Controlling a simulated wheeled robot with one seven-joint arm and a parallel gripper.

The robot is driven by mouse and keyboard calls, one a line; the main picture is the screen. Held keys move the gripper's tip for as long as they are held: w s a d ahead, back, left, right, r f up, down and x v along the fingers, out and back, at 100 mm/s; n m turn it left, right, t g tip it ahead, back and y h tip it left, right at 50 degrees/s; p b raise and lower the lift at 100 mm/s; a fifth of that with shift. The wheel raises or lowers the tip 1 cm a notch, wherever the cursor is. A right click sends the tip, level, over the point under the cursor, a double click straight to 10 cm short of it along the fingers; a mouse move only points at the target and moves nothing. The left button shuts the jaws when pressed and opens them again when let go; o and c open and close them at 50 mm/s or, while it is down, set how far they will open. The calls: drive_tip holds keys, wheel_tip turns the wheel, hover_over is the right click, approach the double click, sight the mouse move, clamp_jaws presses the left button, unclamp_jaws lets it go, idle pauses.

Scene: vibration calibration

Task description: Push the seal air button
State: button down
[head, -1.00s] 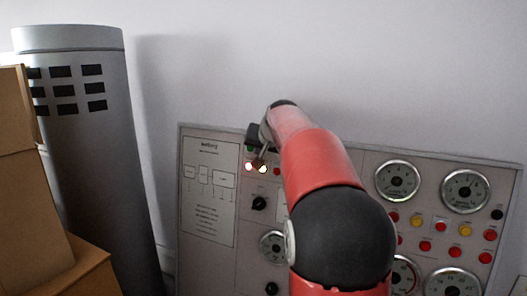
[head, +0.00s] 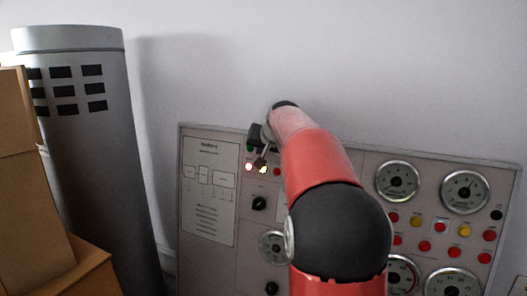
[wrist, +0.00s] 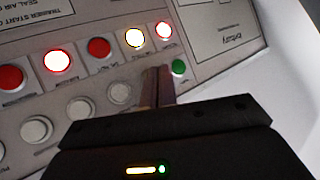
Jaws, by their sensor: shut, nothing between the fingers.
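My gripper (head: 261,163) is shut and empty, with its fingertips at the upper left of the control panel (head: 220,254). In the wrist view the closed fingers (wrist: 158,82) are between a white button (wrist: 120,93) and a green button (wrist: 179,66); contact cannot be told. Beyond the fingertips are a lit yellow button (wrist: 134,38) and a lit red button (wrist: 163,30). The words "SEAL AIR" are partly legible on a cut-off label (wrist: 32,14) at upper left. Which button it names cannot be told.
More red buttons, one of them lit (wrist: 57,61), and several white buttons (wrist: 80,108) line the panel. Gauges (head: 398,180) and knobs fill its right side. A grey cylinder (head: 90,160) and cardboard boxes (head: 30,190) stand at left.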

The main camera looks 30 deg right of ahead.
drive_tip(key=shift+w+d, duration=0.15)
drive_tip(key=shift+d, duration=0.1)
drive_tip(key=shift+a, duration=0.1)
idle(0.6)
drive_tip(key=shift+s+a, duration=0.5)
drive_tip(key=shift+r, duration=0.1)
drive_tip(key=shift+s+a+r+b, duration=0.3)
drive_tip(key=shift+s+a, duration=0.45)
drive_tip(key=shift+a, duration=0.25)
drive_tip(key=shift+s+a+r+b, duration=0.15)
drive_tip(key=shift+s+a+b, duration=0.15)
drive_tip(key=shift+s+a, duration=0.55)
drive_tip(key=shift+w, duration=0.1)
